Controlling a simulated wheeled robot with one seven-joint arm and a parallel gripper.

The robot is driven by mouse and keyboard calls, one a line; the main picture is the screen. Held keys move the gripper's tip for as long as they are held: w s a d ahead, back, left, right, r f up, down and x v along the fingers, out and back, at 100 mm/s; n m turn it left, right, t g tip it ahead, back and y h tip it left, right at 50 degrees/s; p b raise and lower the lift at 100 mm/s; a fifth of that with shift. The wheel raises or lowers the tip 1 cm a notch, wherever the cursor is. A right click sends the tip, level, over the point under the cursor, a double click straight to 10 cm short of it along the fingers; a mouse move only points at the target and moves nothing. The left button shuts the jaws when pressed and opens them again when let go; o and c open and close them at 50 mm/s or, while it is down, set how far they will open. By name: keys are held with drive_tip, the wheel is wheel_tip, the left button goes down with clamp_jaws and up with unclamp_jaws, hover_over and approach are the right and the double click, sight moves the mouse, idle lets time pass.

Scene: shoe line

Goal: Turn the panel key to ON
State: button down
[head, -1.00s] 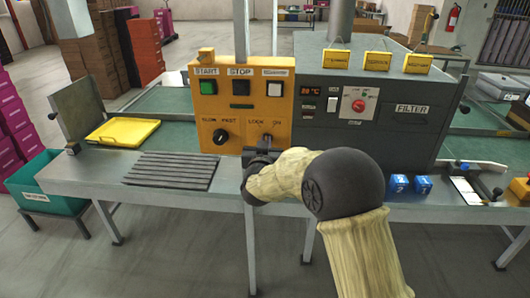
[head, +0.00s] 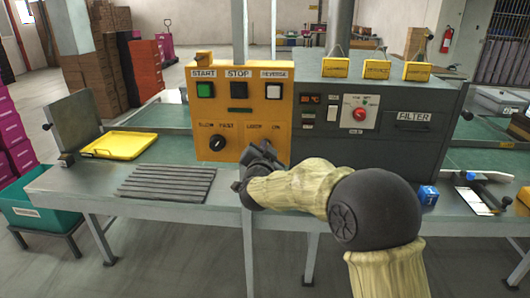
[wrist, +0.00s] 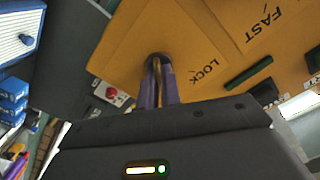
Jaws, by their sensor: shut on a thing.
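The yellow control panel (head: 200,115) stands at the back of the bench, with LOCK and ON printed low on its right side. My gripper (head: 264,152) is up against the panel just below these words and hides the key there. In the wrist view the two purple fingers of my gripper (wrist: 159,84) are shut on the panel key (wrist: 157,66) at its dark round seat. Only a thin brass-coloured strip of the key shows between them. The LOCK label (wrist: 204,77) shows slanted beside the fingers, as my wrist is rolled relative to the panel. ON is not readable there.
A SLOW/FAST knob (head: 217,140) is left of my gripper, with START (head: 205,90), STOP (head: 238,90) and REVERSE (head: 273,91) buttons above. The grey FILTER cabinet (head: 398,145) stands close on the right. A ribbed mat (head: 165,184) and yellow tray (head: 122,145) lie to the left.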

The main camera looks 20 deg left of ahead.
drive_tip(key=shift+f, duration=0.1)
drive_tip(key=c, duration=1.6)
unclamp_jaws()
drive_tip(key=b+v, duration=0.1)
drive_tip(key=v, duration=1.6)
drive_tip(key=shift+s, duration=0.25)
